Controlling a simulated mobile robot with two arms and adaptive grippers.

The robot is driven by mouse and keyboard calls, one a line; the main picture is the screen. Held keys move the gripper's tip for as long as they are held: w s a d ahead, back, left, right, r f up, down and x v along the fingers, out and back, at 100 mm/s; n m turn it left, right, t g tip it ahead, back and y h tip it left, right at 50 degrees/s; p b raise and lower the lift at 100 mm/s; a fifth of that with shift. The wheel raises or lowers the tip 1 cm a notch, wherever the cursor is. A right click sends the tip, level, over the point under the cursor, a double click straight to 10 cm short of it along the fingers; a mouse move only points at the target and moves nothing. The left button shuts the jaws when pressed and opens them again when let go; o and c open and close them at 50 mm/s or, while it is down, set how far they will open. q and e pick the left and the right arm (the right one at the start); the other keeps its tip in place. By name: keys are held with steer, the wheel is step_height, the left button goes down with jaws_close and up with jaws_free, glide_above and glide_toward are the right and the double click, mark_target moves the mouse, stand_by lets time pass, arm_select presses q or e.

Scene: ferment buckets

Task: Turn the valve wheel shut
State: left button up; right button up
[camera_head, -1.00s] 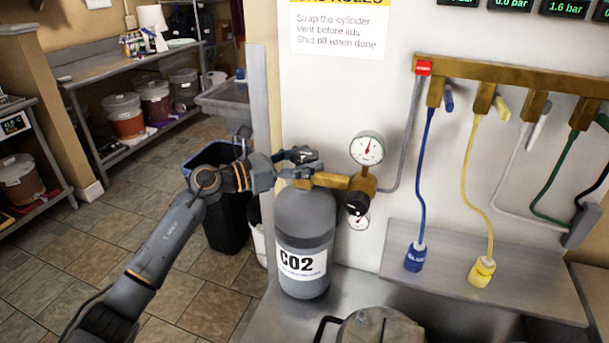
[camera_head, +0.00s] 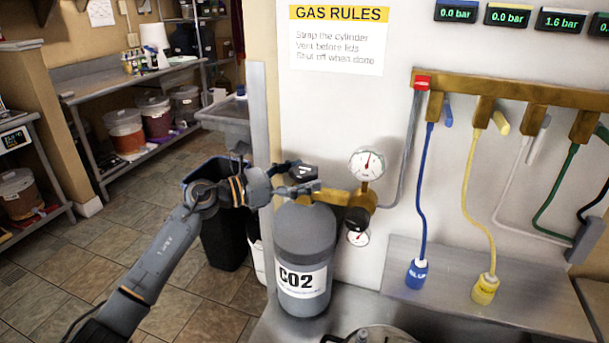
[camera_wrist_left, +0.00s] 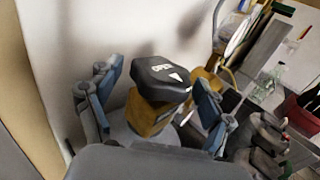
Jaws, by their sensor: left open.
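The valve wheel (camera_head: 304,173) is a small black knob with white marks. It sits on a brass valve (camera_head: 330,197) on top of the grey CO2 cylinder (camera_head: 304,232). My left gripper (camera_head: 293,178) comes in from the left at the wheel's height. In the left wrist view its open fingers (camera_wrist_left: 157,88) stand on either side of the wheel (camera_wrist_left: 163,72) and the brass neck (camera_wrist_left: 148,113). Gaps show between fingers and wheel, so it is not gripped. My right gripper is not in view.
A round gauge (camera_head: 367,164) and a black regulator knob (camera_head: 357,219) sit right of the valve. A grey pipe rises to a brass manifold (camera_head: 510,90) with coloured hoses. A metal pot (camera_head: 372,336) stands in front of the cylinder. A black bin (camera_head: 224,235) stands at left.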

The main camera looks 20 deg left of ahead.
arm_select(q)
steer(key=v, duration=1.1)
steer(key=shift+s+a, duration=0.2)
